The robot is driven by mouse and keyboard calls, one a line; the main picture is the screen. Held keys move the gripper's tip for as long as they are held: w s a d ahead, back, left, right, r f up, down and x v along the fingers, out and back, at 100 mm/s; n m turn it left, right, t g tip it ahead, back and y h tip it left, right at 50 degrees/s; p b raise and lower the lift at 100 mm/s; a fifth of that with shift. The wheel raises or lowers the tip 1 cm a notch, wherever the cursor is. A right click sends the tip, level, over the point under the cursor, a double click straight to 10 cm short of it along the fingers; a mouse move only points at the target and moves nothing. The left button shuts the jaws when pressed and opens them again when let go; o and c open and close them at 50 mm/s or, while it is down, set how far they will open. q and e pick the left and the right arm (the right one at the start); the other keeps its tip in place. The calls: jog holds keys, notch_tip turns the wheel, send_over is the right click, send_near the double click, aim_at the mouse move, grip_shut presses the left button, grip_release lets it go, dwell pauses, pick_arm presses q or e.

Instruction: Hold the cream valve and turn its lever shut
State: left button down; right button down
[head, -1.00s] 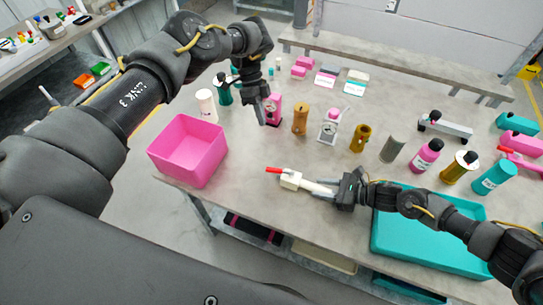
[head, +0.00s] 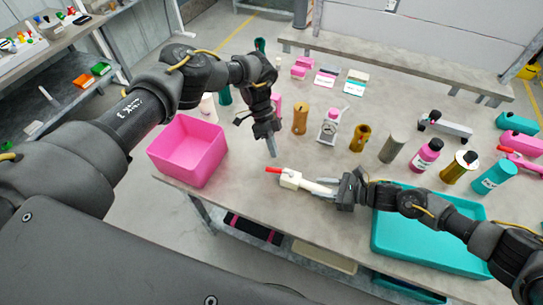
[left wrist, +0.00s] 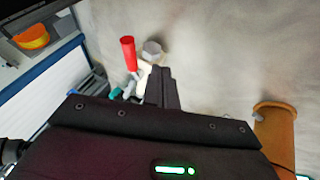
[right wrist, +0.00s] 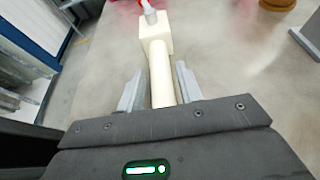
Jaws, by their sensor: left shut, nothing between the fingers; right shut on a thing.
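The cream valve (head: 291,180) lies along the table, its square body to the left and its stem to the right. Its red lever (head: 272,170) sticks out to the left; it also shows in the left wrist view (left wrist: 129,53). My right gripper (head: 325,188) is shut on the stem (right wrist: 161,80), one finger on each side of it. My left gripper (head: 273,153) is shut and empty, pointing down just above and beside the lever, apart from it in the head view. In the left wrist view its closed fingers (left wrist: 160,87) partly hide the valve body.
A pink bin (head: 188,150) stands left of the valve. A teal tray (head: 430,262) lies to the right under my right arm. A brown cylinder (head: 300,118), a pink-and-white bottle (head: 330,127) and a brass part (head: 360,138) stand behind. The table in front of them is clear.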

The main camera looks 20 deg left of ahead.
aim_at(266, 171)
pick_arm(q)
jog(key=shift+s+d+f, duration=0.15)
jog(key=shift+s, duration=1.35)
jog(key=shift+s, duration=0.15)
jog(key=shift+s+f+n+t+h, duration=0.1)
jog(key=shift+s+n+t+h, duration=0.2)
jog(key=shift+s+n, duration=0.35)
jog(key=shift+s+n+t+h, duration=0.2)
jog(key=shift+s+n+t, duration=0.2)
jog(key=shift+n, duration=0.45)
jog(key=s+n+t, duration=0.1)
jog(key=n, duration=0.1)
jog(key=shift+s+n+h, duration=0.3)
jog(key=shift+s, duration=0.1)
jog(key=shift+s+d+n+t, duration=0.1)
jog(key=shift+s+n+t, duration=0.45)
jog(key=shift+n+t, duration=0.35)
jog(key=s+n+t, duration=0.1)
jog(key=s+d+n, duration=0.1)
jog(key=n, duration=0.1)
jog(key=shift+d+n+t, duration=0.15)
jog(key=shift+n+t, duration=0.15)
jog(key=shift+t, duration=0.1)
jog(key=s+d+n+t, duration=0.1)
jog(key=n, duration=0.1)
jog(key=shift+s+d+n+t, duration=0.1)
jog(key=shift+d+n+t, duration=0.1)
jog(key=shift+n+t, duration=0.15)
jog(key=shift+s+d+n, duration=0.25)
jog(key=shift+d, duration=0.15)
